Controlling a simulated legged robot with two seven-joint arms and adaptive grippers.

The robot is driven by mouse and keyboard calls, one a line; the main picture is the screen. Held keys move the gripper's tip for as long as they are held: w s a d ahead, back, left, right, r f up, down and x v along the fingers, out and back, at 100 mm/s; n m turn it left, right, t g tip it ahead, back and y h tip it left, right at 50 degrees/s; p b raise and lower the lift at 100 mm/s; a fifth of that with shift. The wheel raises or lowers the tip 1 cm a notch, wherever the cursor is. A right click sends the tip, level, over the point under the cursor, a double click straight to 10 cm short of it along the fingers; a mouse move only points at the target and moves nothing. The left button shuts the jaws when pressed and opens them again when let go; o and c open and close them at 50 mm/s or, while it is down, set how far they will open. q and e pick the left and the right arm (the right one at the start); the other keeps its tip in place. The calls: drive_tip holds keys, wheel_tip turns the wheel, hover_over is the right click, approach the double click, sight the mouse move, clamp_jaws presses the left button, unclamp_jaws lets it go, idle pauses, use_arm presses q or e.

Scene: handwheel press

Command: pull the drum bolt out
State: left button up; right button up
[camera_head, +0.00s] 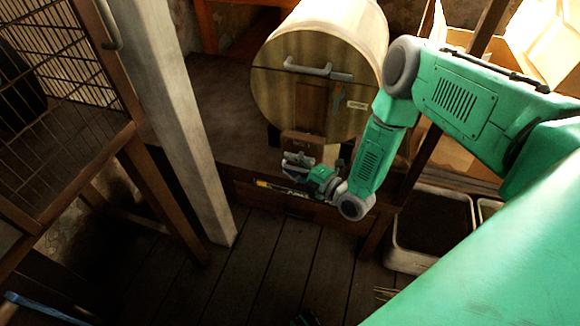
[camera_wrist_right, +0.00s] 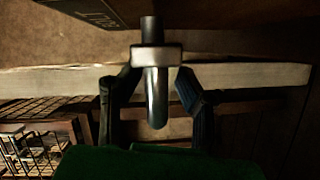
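The drum (camera_head: 318,75) is a large pale wooden cylinder on its side, with its round face toward me and a grey handle across it. In the wrist view, the drum bolt (camera_wrist_right: 157,100) is a rounded metal rod with a pale collar and a darker stem above. My right gripper (camera_head: 298,166) is at the drum's lower front. Its two dark fingers stand open on either side of the bolt in the wrist view (camera_wrist_right: 152,80), with visible gaps to the rod. In the head view, the gripper hides the bolt.
A wooden cage with wire mesh (camera_head: 60,60) stands at the left, beside a pale upright post (camera_head: 180,120). A dark bench (camera_head: 215,110) lies under the drum. A pale-rimmed tray (camera_head: 400,262) sits at the right. The plank floor (camera_head: 270,270) in front is mostly clear.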

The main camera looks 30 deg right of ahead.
drive_tip(key=shift+w+a+r, duration=0.2)
drive_tip(key=shift+a, duration=0.3)
drive_tip(key=c, duration=0.7)
use_arm(q)
drive_tip(key=shift+a+f, duration=0.15)
drive_tip(key=shift+a, duration=0.15)
use_arm(e)
drive_tip(key=shift+s+d+f, duration=0.1)
drive_tip(key=shift+d, duration=0.1)
clamp_jaws()
drive_tip(key=shift+s, duration=0.1)
use_arm(q)
drive_tip(key=shift+a+r+p, duration=0.1)
drive_tip(key=shift+r+p, duration=0.7)
drive_tip(key=shift+p, duration=0.05)
use_arm(e)
drive_tip(key=s+a, duration=0.2)
drive_tip(key=a, duration=0.1)
drive_tip(key=shift+s+a+f, duration=0.1)
drive_tip(key=shift+s+f, duration=0.15)
drive_tip(key=shift+s, duration=0.15)
drive_tip(key=o, duration=0.7)
unclamp_jaws()
drive_tip(key=shift+w+r, duration=0.1)
use_arm(q)
drive_tip(key=shift+d+r, duration=0.1)
drive_tip(key=shift+d, duration=0.1)
